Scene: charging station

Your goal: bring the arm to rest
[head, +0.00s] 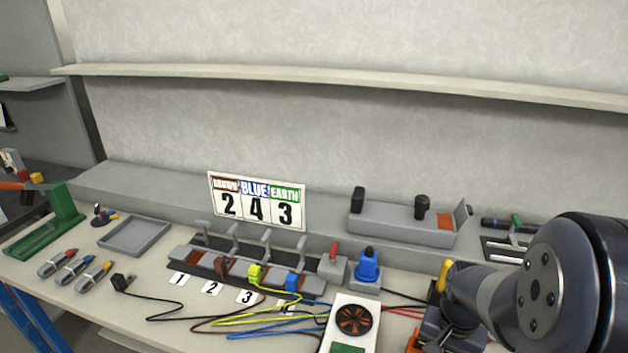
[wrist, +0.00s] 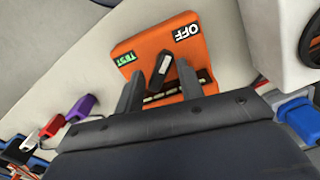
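My arm (head: 545,285) reaches in from the lower right in the head view and hides much of what lies under it. My gripper (wrist: 158,82) shows in the wrist view with its two dark fingers apart. An orange tester (wrist: 148,52) with a green TEST label and a black OFF label lies ahead of the fingers. Its black knob (wrist: 165,74) shows in the gap between the fingers, with room on both sides. I cannot tell how far the fingertips are from it. Only an orange corner (head: 414,344) shows in the head view.
A white unit with a fan (head: 354,318) stands left of my arm. A terminal block with levers (head: 240,268) and loose wires lies mid-bench. A BROWN/BLUE/EARTH sign reading 2 4 3 (head: 257,201) stands behind. A grey tray (head: 135,237) and a long shelf (head: 330,82) are further off.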

